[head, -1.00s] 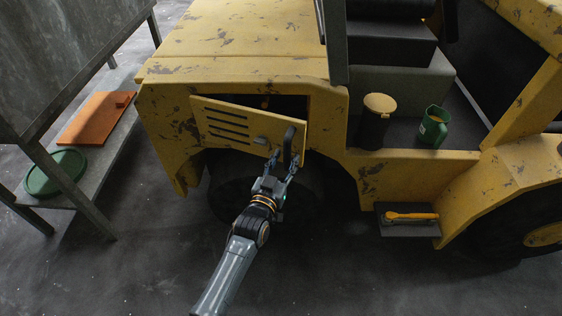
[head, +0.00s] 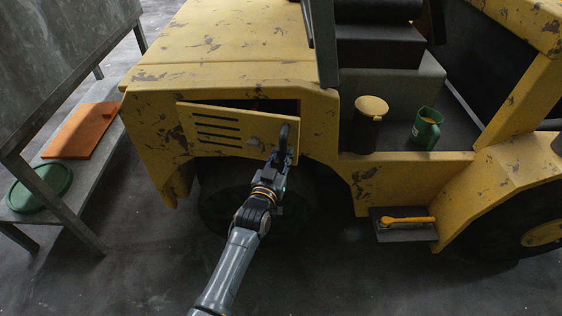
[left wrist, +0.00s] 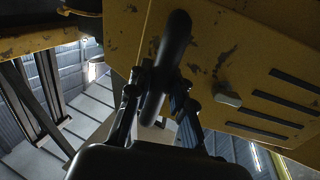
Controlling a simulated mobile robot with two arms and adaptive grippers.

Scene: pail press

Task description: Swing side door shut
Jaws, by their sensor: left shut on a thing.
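The side door (head: 220,124) is a yellow slotted panel on the flank of a worn yellow vehicle. It stands partly open, with a dark gap along its top and right edge. It also shows in the left wrist view (left wrist: 245,60), with a small grey latch (left wrist: 228,99) beside the handle. A black bar handle (head: 284,140) sits near the door's right end. My left gripper (head: 281,158) is shut on this handle, its fingers on either side of it in the left wrist view (left wrist: 158,95). My right gripper is not in view.
The vehicle's body (head: 240,75) surrounds the opening. A black can with a yellow lid (head: 369,122) and a green jug (head: 426,129) stand on its floor. A yellow-handled tool (head: 405,221) lies on the step. A bench (head: 95,170) at left holds an orange board (head: 82,131) and a green lid (head: 42,187).

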